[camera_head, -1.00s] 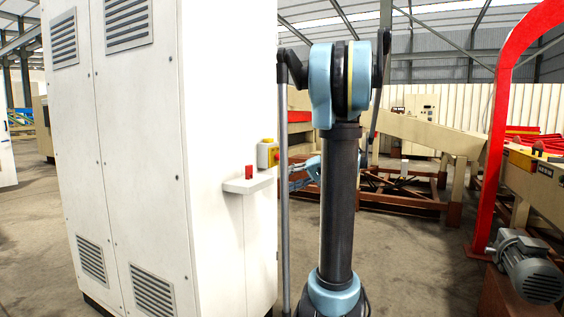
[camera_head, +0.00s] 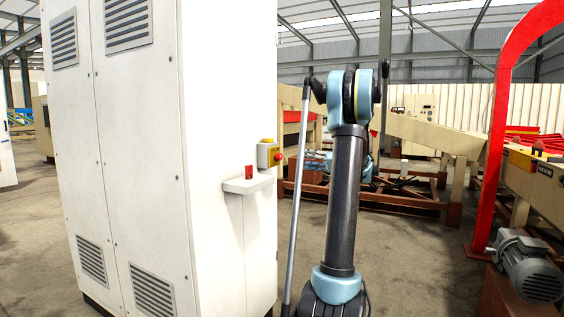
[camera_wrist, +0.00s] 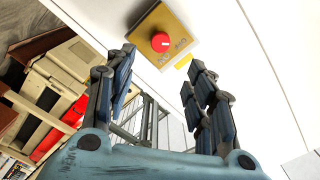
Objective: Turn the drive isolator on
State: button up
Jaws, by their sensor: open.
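In the head view my gripper is largely hidden behind my arm.
A small white shelf (camera_head: 247,186) carrying a red item (camera_head: 249,172) juts from the cabinet just left of the isolator. A red arched frame (camera_head: 497,120) and a grey motor (camera_head: 530,268) stand at the right. Open floor lies between.

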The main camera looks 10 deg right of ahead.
aim_at(281, 158)
jog(key=x, duration=1.3)
jog(key=shift+w+a, duration=0.2)
jog(key=shift+a, duration=0.05)
jog(key=c, duration=1.1)
